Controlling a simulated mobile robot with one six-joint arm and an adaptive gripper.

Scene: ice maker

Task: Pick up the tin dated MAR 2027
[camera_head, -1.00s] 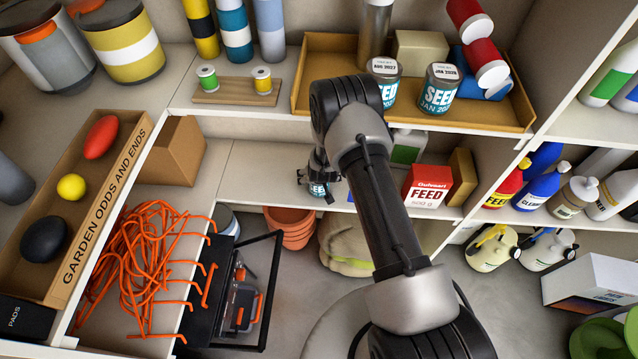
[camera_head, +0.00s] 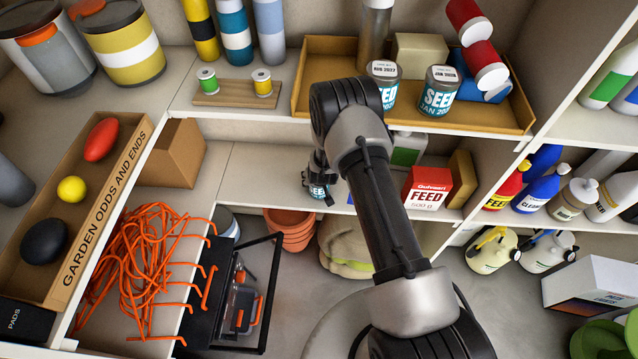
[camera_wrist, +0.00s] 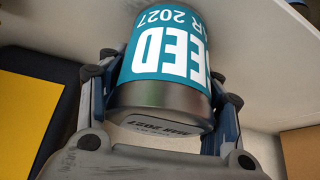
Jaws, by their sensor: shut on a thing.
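A tin with a teal and white SEED label (camera_wrist: 165,55) is between the fingers of my gripper (camera_wrist: 163,78) in the wrist view. The fingers are shut on its sides. Its grey end faces the wrist camera and reads MAR 2027, and the label shows part of the same date. In the head view the tin (camera_head: 318,191) and my gripper (camera_head: 319,178) are small, at the front of the middle shelf. I cannot tell whether the tin touches the shelf. Two similar SEED tins, left (camera_head: 382,90) and right (camera_head: 439,92), stand in the tray above.
The cardboard tray (camera_head: 300,92) on the upper shelf lies behind my arm. A red FEED box (camera_head: 427,187) and a white-and-green container (camera_head: 407,150) stand right of my gripper. A brown carton (camera_head: 172,153) is left. The middle shelf (camera_head: 262,170) is clear left of my gripper.

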